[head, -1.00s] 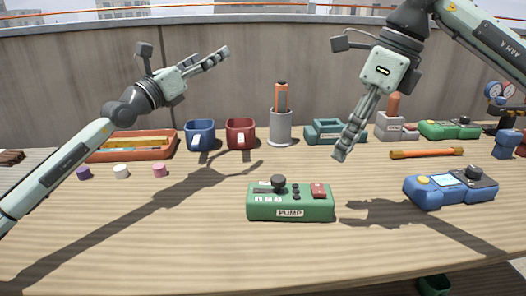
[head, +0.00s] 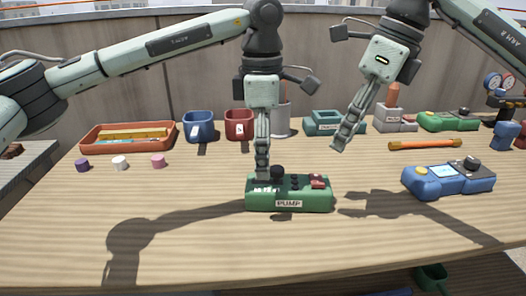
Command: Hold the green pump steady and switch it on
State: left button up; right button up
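The green pump (head: 289,196) sits upright on the table in the middle, with a PUMP label on its front. On its top are a black knob (head: 277,172), small dark buttons and a red switch (head: 318,181) at the right end. My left gripper (head: 262,177) points straight down at the pump's left end, left of the knob. Its tips look at or just over the pump's top; contact is unclear, and its fingers overlap from this side. My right gripper (head: 339,147) is above and behind the pump's right end, clear of it, pointing down-left with fingers together and nothing between them.
A blue device (head: 440,188) stands right of the pump. Behind are an orange tray (head: 100,146), a blue mug (head: 199,127), a red mug (head: 239,125), a grey holder (head: 283,122), a teal bin (head: 322,127) and an orange-handled tool (head: 425,144). The table's front is clear.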

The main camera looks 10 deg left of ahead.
aim_at(262, 182)
pick_arm(q)
jog(key=shift+s+a+f, duration=0.1)
jog(key=shift+a+f, duration=0.05)
jog(key=shift+f, duration=0.2)
notch_tip(262, 182, down, 7)
